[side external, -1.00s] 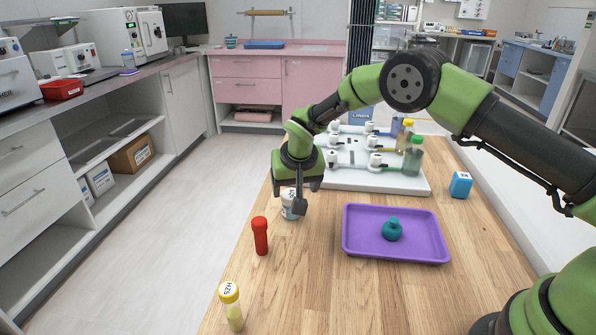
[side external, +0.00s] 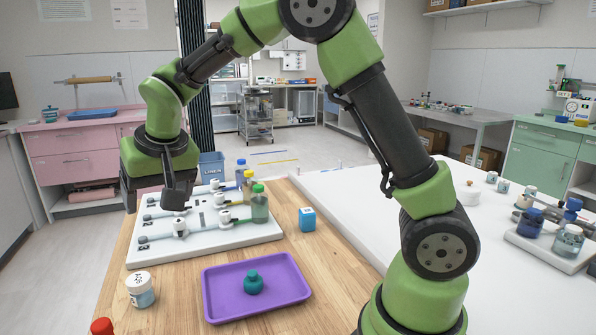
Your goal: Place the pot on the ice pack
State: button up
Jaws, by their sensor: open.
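A small white-lidded jar (side external: 141,291) with a label stands upright on the wooden table, left of the purple tray; it may be the pot. A teal round-bodied, narrow-necked vessel (side external: 253,283) sits in the purple tray (side external: 215,305). I cannot tell for sure which is the pot. No thing is clearly an ice pack; a small blue block (side external: 307,219) with white marks stands behind the tray, and a flat blue slab (side external: 93,115) lies on the far pink counter. My gripper (side external: 154,194) is open and empty, raised above the left part of the white board, apart from the jar.
The white board (side external: 265,232) carries white valve-like fittings and several capped bottles. A red cap (side external: 102,326) shows at the bottom edge. Wood between jar and tray is clear. A white surface (side external: 335,205) at the right holds jars on a stand.

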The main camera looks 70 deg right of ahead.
jog(key=s+r+t+y, duration=0.1)
jog(key=s+r, duration=0.2)
jog(key=s, duration=0.8)
jog(key=s+r+t+y, duration=0.1)
jog(key=s+r, duration=0.3)
jog(key=s, duration=0.8)
jog(key=shift+s+d+r+n+y, duration=0.15)
jog(key=shift+r+n+y, duration=0.15)
jog(key=shift+n+y, duration=0.15)
jog(key=shift+o, duration=0.4)
jog(key=shift+s+f, duration=0.2)
jog(key=shift+s, duration=0.25)
jog(key=shift+w, duration=0.1)
